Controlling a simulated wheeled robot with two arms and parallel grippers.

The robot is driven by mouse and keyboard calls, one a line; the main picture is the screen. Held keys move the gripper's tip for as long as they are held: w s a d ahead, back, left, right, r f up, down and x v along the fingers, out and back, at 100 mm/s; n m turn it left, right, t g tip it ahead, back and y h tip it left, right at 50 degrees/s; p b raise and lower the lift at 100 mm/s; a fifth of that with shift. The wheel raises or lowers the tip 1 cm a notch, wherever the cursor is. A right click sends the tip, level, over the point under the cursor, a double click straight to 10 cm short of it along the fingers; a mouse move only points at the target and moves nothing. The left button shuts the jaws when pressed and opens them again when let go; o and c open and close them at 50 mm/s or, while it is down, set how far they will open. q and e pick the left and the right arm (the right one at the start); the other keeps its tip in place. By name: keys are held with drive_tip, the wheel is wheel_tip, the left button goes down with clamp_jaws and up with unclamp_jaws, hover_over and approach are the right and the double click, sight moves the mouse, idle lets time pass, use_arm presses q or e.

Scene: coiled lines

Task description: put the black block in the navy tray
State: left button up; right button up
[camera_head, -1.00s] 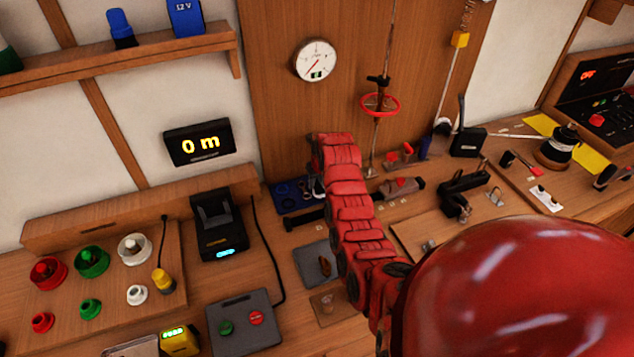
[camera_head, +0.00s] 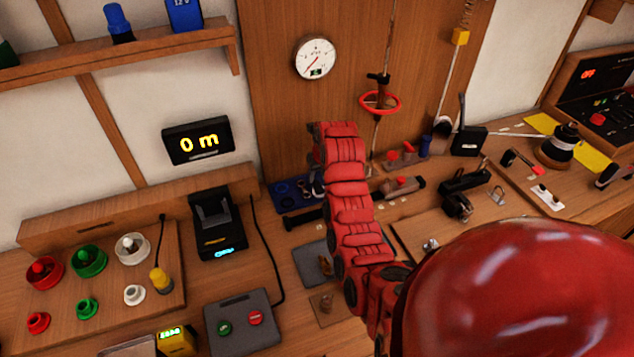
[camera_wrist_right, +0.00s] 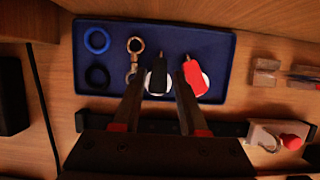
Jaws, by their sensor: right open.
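The navy tray (camera_wrist_right: 215,45) lies on the wooden bench in the right wrist view, and its left part shows in the head view (camera_head: 281,201). The black block (camera_wrist_right: 157,80), a small pulley with a pale wheel, lies within the tray's outline near its front edge. A red block (camera_wrist_right: 194,76) lies to its right. My right gripper (camera_wrist_right: 159,90) is open over the tray, with its fingers on either side of the black block and a gap to each. Whether the block touches the tray floor is hard to tell. In the head view my arm hides most of the gripper.
The tray also holds a blue ring (camera_wrist_right: 97,41), a black ring (camera_wrist_right: 97,76) and metal snap hooks (camera_wrist_right: 135,46). A dark bar (camera_wrist_right: 95,120) lies along the tray's front. A black printer-like device (camera_head: 217,225) stands left of the tray.

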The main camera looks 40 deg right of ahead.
sight(320, 190)
drive_tip(key=v, duration=0.4)
drive_tip(key=shift+r+p, duration=0.3)
drive_tip(key=shift+r, duration=0.05)
drive_tip(key=p+v, duration=0.3)
drive_tip(key=shift+s+r, duration=0.1)
drive_tip(key=shift+s, duration=0.1)
